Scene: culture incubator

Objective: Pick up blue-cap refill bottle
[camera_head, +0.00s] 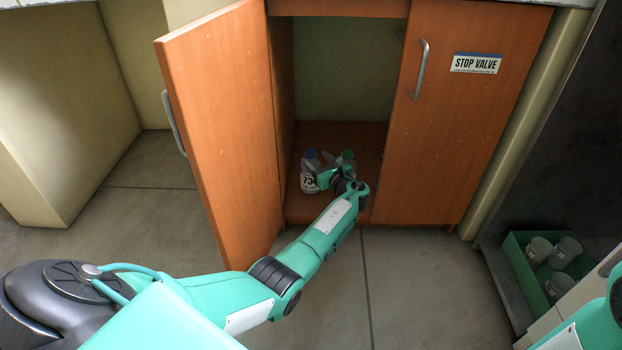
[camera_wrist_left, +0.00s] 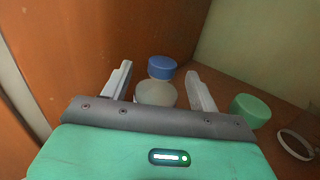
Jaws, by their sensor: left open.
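The blue-cap bottle stands inside the open cabinet; its blue cap (camera_head: 310,154) shows above a pale container (camera_head: 308,182) with a dark label reading 73. In the left wrist view the blue cap (camera_wrist_left: 162,67) sits beyond and between the fingers, with a pale rounded part below it. I cannot tell whether that part belongs to the same bottle. My left gripper (camera_head: 328,174) is inside the cabinet beside the container; in the left wrist view it (camera_wrist_left: 157,72) is open, one finger on each side. The lower container is hidden by my gripper body. My right gripper is out of frame.
A green cap (camera_head: 347,155) shows right of my gripper, near the right finger in the wrist view. The open left door (camera_head: 220,120) stands beside my arm; the right door (camera_head: 465,130) is shut. A green crate (camera_head: 518,262) with several pale cups stands lower right.

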